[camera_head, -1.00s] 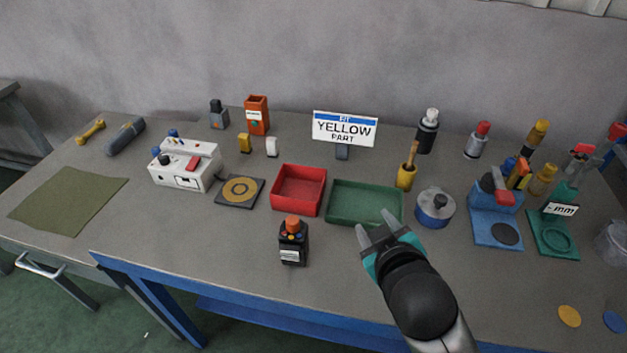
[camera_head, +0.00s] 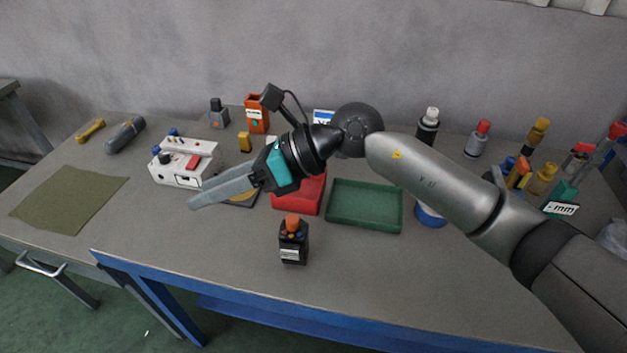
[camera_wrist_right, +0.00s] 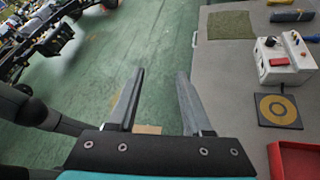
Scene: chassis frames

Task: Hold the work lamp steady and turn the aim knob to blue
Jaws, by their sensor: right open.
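A small black box (camera_head: 292,246) with an orange knob (camera_head: 292,222) on top stands upright near the table's front edge. Small coloured dots show below the knob, and a white label is on its front. I take it for the work lamp, but cannot be sure. My right gripper (camera_head: 197,198) is open and empty, to the left of the box and apart from it, reaching left above the table. In the right wrist view, the fingers (camera_wrist_right: 161,74) are spread with only green floor seen between them. My left gripper is in neither view.
A white control box (camera_head: 184,172), a red tray (camera_head: 298,203), and a green tray (camera_head: 365,222) stand behind. My right arm hides most of the sign and some items at right. An olive mat (camera_head: 68,199) lies at left. The table's front left is clear.

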